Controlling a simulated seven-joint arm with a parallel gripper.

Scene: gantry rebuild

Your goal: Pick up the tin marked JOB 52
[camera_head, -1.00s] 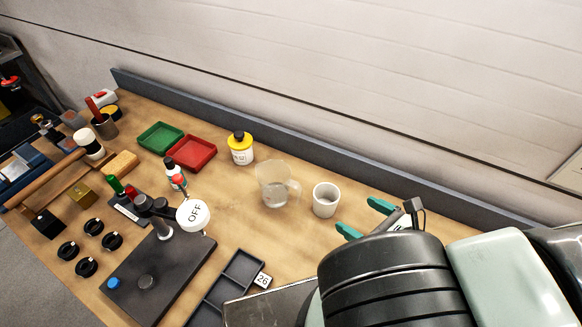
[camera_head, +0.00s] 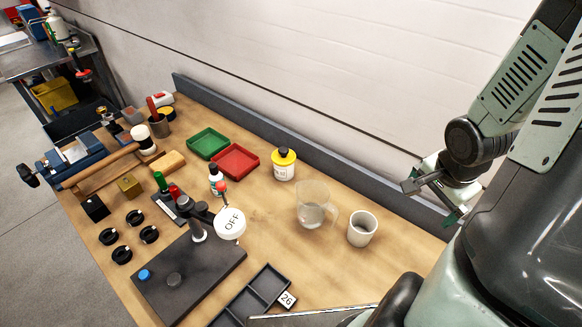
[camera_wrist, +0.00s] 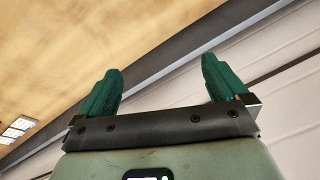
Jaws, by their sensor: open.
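I cannot make out a tin marked JOB 52 in either view. A white jar (camera_head: 283,170) with a yellow collar and black cap stands on the bench near the back ledge; its label is too small to read. My gripper (camera_head: 440,200) is raised at the right, above the bench's back edge and right of the white cup (camera_head: 362,230). In the wrist view its two green fingers are wide apart, with nothing between them (camera_wrist: 161,70).
A clear jug (camera_head: 312,208) stands beside the cup. Green (camera_head: 207,142) and red (camera_head: 236,161) trays lie left of the jar. A ledge (camera_head: 330,170) runs behind.

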